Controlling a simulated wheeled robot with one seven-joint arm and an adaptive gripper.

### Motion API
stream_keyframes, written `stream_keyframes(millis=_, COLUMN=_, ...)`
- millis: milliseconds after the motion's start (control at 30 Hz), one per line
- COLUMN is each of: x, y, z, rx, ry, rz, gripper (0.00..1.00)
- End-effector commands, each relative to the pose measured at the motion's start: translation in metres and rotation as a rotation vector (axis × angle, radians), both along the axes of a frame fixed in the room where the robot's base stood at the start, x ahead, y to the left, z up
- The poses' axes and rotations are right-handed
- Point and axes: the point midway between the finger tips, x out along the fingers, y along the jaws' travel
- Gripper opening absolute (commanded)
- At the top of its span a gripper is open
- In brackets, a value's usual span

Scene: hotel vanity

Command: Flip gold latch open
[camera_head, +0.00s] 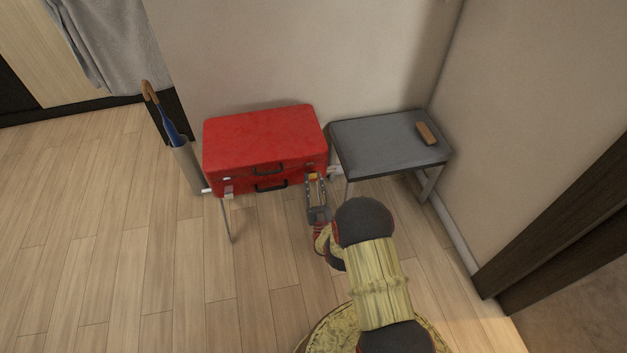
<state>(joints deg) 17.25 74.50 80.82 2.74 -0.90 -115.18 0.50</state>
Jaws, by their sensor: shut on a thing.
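A red suitcase (262,136) lies flat on a stand, with two dark handles on its front face. My gripper (315,179) is at the right end of that front face, fingers pointing at the suitcase. It is shut on a small gold-orange piece (314,176), which appears to be the gold latch. The fingers partly cover this piece, and it is too small to tell whether it is flipped up or down. A second, paler latch (228,190) shows at the left end of the front.
A grey table (383,147) with a brown block (427,133) stands close to the right of the suitcase. A holder (187,167) with a blue umbrella (172,130) stands to the left. Walls are behind and to the right. The wooden floor in front is clear.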

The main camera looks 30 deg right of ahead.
Motion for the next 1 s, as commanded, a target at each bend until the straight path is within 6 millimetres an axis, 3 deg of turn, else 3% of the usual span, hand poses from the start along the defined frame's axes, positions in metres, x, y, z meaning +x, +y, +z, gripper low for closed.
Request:
stream_keyframes(millis=100, x=-0.001, y=0.0, z=-0.002, rx=0.001, ry=0.003, rz=0.0, gripper=0.0)
stream_keyframes(millis=133, x=-0.001, y=0.0, z=-0.002, rx=0.001, ry=0.003, rz=0.0, gripper=0.26)
stream_keyframes(millis=433, x=0.0, y=0.0, z=-0.001, rx=0.001, ry=0.002, rz=0.0, gripper=0.43)
stream_keyframes(millis=767, x=0.0, y=0.0, z=0.0, rx=0.0, ry=0.001, rz=0.0, gripper=0.44)
stream_keyframes(millis=1000, x=0.001, y=0.0, z=0.014, rx=0.0, ry=-0.001, rz=0.0, gripper=0.44)
